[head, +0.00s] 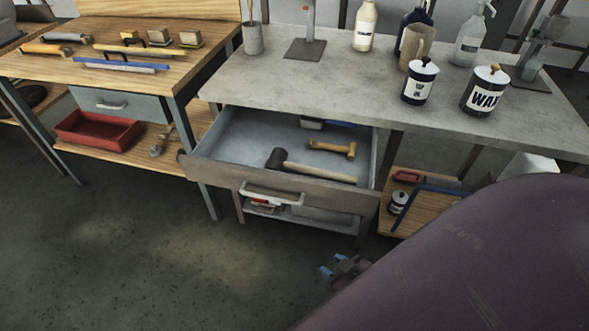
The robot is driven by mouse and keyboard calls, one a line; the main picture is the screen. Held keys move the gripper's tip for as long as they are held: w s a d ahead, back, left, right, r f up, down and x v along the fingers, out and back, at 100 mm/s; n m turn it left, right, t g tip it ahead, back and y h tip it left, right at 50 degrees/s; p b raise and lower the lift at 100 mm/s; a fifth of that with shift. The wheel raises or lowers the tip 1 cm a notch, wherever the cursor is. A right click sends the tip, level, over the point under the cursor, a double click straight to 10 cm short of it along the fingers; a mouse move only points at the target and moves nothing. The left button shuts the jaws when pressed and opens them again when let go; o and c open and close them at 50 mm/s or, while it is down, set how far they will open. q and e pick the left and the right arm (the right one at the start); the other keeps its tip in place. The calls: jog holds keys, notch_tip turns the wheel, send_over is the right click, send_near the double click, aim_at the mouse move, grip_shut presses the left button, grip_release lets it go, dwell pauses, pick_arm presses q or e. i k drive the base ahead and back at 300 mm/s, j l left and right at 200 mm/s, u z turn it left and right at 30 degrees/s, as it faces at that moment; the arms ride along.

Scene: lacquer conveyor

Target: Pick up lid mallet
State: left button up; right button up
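An open drawer (228,176) under the grey bench holds two mallet-like tools. One has a dark head and a long pale wooden handle (320,173). The other is a smaller yellowish mallet (331,149) lying behind it. I cannot tell from looks alone which is the lid mallet. My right gripper (332,265) is in front of and below the drawer, over the floor, apart from both tools. Its two blue fingertips look parted, with nothing between them. My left gripper is not in view.
The drawer front with its pale handle (272,195) juts toward me. A blue-and-white item (312,124) lies at the drawer's back. The grey bench top (300,75) carries wax tins (484,91) and bottles. A wooden bench (190,62) with tools stands left. The floor in front is clear.

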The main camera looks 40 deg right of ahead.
aim_at(277, 161)
jog(key=i+j+z, duration=0.15)
jog(key=i+z, duration=0.35)
jog(key=i+j+z, duration=0.25)
jog(key=z, duration=0.25)
jog(key=i+j+z, duration=0.25)
jog(key=j+z, duration=0.25)
jog(key=i+j+z, duration=0.2)
jog(key=j+z, duration=0.15)
jog(key=z, duration=0.15)
